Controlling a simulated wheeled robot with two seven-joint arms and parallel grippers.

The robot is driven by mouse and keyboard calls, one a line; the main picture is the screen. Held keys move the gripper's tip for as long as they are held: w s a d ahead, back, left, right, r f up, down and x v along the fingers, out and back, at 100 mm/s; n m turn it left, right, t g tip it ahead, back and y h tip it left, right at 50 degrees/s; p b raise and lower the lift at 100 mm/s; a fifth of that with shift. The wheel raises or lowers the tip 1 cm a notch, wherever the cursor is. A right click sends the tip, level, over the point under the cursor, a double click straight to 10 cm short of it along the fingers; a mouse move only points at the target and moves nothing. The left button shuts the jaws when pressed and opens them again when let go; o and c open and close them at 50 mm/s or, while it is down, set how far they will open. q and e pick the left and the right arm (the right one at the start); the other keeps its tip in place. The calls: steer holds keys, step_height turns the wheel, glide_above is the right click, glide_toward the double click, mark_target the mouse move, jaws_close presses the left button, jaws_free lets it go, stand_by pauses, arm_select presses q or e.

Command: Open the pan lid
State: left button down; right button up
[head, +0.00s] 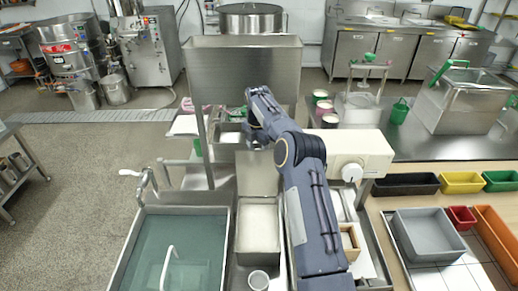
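A rectangular steel pan (277,243) stands in the lower middle, with a pale flat surface inside. A steel panel (258,174) rises at its back edge; it looks like a raised lid, but I cannot be sure. My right arm reaches up from the bottom, and its wrist bends down behind this panel. My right gripper (254,145) is small and mostly hidden at the panel's top edge. I cannot tell if its fingers touch the panel or are open. My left gripper is not in view.
A water-filled sink (128,262) with a tap lies left of the pan. A white cup (258,280) stands in front. A cream machine (365,153) is right of my arm. Grey, red and orange bins (428,236) stand at the right. A lidded steel box (470,100) is behind them.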

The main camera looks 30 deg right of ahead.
steer(key=shift+a+f, duration=0.2)
steer(key=shift+f, duration=0.1)
step_height(320, 180, up, 8)
steer(key=shift+d, duration=0.2)
steer(key=shift+r, duration=0.15)
stand_by(0.4)
